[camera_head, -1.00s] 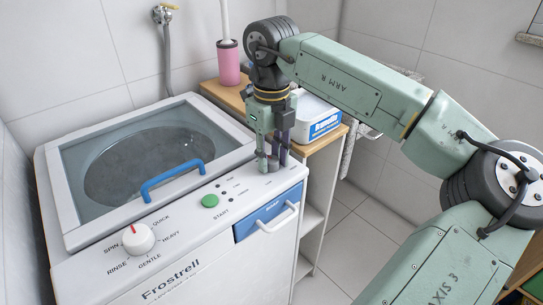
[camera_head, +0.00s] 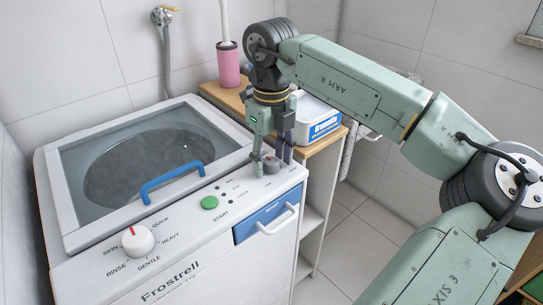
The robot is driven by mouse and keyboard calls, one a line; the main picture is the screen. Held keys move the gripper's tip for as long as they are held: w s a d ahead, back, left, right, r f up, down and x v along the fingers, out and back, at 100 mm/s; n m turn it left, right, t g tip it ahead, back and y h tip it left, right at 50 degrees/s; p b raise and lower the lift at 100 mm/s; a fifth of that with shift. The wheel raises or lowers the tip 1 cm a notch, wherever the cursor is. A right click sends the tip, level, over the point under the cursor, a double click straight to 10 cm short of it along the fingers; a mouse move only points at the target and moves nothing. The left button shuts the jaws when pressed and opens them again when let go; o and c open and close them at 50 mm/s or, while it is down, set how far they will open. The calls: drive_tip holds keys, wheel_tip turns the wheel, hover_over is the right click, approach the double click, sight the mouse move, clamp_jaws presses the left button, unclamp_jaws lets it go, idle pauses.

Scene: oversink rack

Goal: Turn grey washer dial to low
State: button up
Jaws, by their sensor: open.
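The washer (camera_head: 185,265) is a white top-loader marked Frostrell, with a glass lid. The grey dial (camera_head: 271,165) sits at the right end of its control panel, partly hidden by my gripper. My gripper (camera_head: 272,162) points down over this dial and is open. One finger is at the dial's left and the other at its right and slightly behind. I cannot tell whether either finger touches it. The dial's pointer and level labels are not readable.
A white dial (camera_head: 138,240) with a red pointer and a green start button (camera_head: 209,202) share the panel. The blue lid handle (camera_head: 172,180) and blue drawer (camera_head: 262,219) are nearby. A wooden shelf behind holds a white box (camera_head: 318,125) and a pink holder (camera_head: 228,65).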

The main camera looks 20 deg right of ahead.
sight(272, 161)
wheel_tip(272, 161, up, 12)
idle(0.6)
drive_tip(key=shift+s, duration=0.1)
